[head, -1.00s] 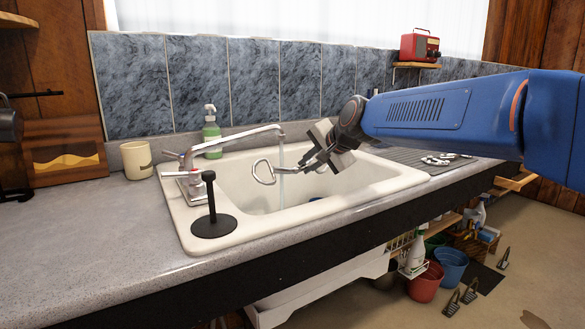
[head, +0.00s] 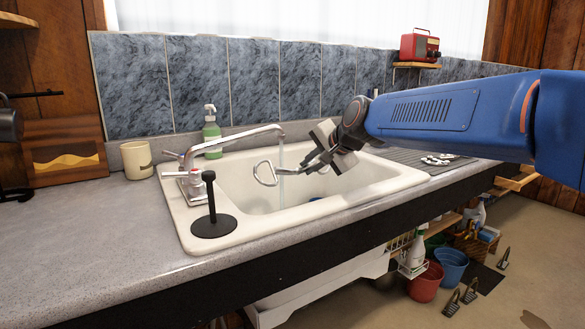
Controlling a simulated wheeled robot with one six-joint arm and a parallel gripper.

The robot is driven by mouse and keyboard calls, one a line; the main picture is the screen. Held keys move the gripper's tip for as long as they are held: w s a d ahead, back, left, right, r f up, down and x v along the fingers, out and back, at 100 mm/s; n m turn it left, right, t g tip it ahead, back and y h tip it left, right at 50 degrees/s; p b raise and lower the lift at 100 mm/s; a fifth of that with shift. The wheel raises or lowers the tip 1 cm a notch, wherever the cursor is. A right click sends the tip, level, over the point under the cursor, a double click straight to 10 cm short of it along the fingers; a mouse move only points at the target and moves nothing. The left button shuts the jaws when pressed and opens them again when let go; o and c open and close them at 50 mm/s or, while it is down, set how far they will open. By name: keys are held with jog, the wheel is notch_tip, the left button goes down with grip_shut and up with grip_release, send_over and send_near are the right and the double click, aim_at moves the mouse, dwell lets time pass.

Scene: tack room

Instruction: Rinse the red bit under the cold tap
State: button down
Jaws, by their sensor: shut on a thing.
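My gripper (head: 322,157) is shut on a metal bit (head: 287,169) above the sink basin (head: 375,187). The bit's loose ring (head: 264,173) hangs out to the left of the jaws; I see no clear red on it, and its far part is hidden by my gripper. The tap (head: 235,141) has its spout over the basin, and a thin stream of water (head: 281,153) falls from it. In this view the stream meets the bit just right of the ring.
A black upright holder (head: 212,222) stands at the sink's front left corner. A green soap bottle (head: 212,136) and a cream mug (head: 137,160) stand behind and left of the tap. Metal pieces (head: 440,159) lie on the ribbed drainer at right.

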jog(key=shift+w+a, duration=0.5)
jog(key=shift+w, duration=0.25)
dwell(0.4)
jog(key=s+d, duration=0.2)
jog(key=d, duration=0.7)
jog(key=shift+d, duration=0.4)
dwell(0.6)
